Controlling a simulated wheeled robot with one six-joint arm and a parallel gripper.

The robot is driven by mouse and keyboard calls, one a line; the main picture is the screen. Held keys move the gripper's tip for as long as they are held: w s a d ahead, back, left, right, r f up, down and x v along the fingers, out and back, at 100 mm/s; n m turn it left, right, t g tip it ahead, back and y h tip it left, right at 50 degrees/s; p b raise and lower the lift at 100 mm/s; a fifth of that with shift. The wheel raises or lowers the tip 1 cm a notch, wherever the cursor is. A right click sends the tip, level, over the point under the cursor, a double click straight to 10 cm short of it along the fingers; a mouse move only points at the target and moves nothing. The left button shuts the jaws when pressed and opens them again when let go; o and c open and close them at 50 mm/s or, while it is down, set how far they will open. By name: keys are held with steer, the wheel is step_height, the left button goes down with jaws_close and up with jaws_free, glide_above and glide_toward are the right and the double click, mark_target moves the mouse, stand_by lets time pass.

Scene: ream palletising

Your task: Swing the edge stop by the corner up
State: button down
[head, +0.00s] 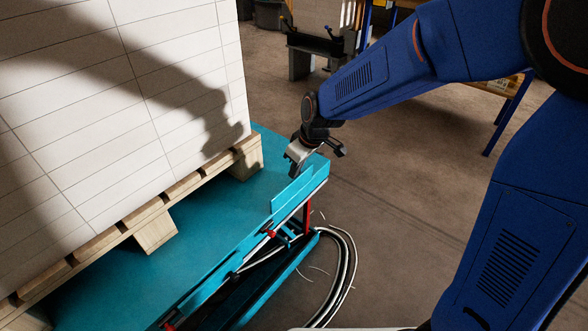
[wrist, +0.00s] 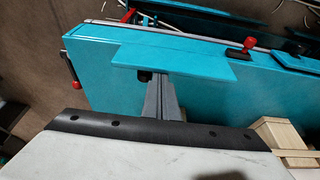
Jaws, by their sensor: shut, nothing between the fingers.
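The edge stop by the corner is a teal plate (head: 292,190) on the rim of the teal table, near its far right end. It rises above the rim in the head view; I cannot tell its exact tilt. The wrist view shows its broad teal face (wrist: 175,65) across the middle. My gripper (head: 297,163) is over the table corner, on the pallet side of the stop. In the wrist view its grey fingers (wrist: 155,84) are together and empty. Their tips are at the stop's near edge, partly hidden; contact is unclear.
A tall white stack (head: 130,100) on a wooden pallet (head: 150,225) stands left of the gripper. A red knob (wrist: 248,43) sits on the table rim to the right of the stop in the wrist view. Cables (head: 345,260) lie on the floor beside the table.

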steer(key=shift+s+d, duration=0.4)
steer(key=shift+d, duration=0.05)
steer(key=shift+w+a, duration=0.1)
